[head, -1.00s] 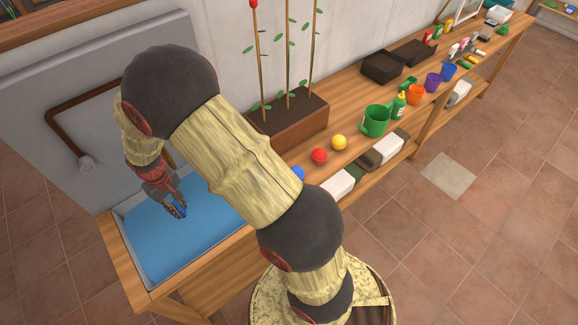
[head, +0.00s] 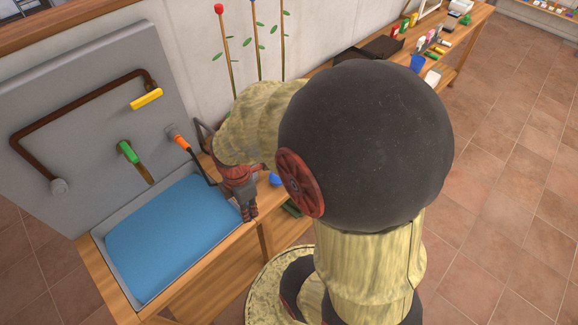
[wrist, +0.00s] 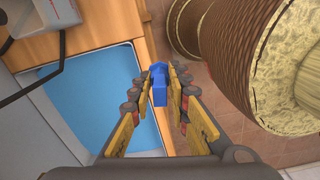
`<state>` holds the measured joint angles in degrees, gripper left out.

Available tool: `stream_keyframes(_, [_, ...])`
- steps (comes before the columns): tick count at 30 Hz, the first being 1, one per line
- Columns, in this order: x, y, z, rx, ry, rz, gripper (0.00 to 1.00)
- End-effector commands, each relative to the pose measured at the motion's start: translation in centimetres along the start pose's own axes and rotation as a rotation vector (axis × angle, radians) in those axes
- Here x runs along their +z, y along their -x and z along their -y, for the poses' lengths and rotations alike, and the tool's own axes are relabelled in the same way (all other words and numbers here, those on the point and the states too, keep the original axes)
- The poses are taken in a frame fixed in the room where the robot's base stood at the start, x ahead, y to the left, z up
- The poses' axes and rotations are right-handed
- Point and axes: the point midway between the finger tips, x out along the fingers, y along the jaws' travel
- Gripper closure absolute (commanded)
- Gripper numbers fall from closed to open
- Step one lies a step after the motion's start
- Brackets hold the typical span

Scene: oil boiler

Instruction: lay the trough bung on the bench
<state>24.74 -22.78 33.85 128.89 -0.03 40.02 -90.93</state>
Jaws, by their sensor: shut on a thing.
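My gripper (head: 248,213) is shut on the blue trough bung (wrist: 158,84), which sits between its fingertips in the wrist view. In the head view the bung cannot be made out behind the fingers. The gripper points down by the right end of the trough (head: 98,243), which is filled with blue water (head: 170,238). The wooden bench (head: 215,272) runs along and beyond the trough. In the wrist view the bung appears just beyond the trough rim, over the bench edge and floor. I cannot tell its height.
A blue ball (head: 275,180) lies to the right. My arm hides much of the bench.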

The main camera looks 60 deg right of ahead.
Motion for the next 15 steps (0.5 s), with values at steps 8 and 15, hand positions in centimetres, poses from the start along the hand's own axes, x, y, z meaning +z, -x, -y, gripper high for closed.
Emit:
stream_keyframes(8, [1.7,0.7,3.1,0.001,0.17,0.0,1.0])
stream_keyframes(15, [3.0,-1.4,-0.6,-0.003,0.18,-0.001,1.0])
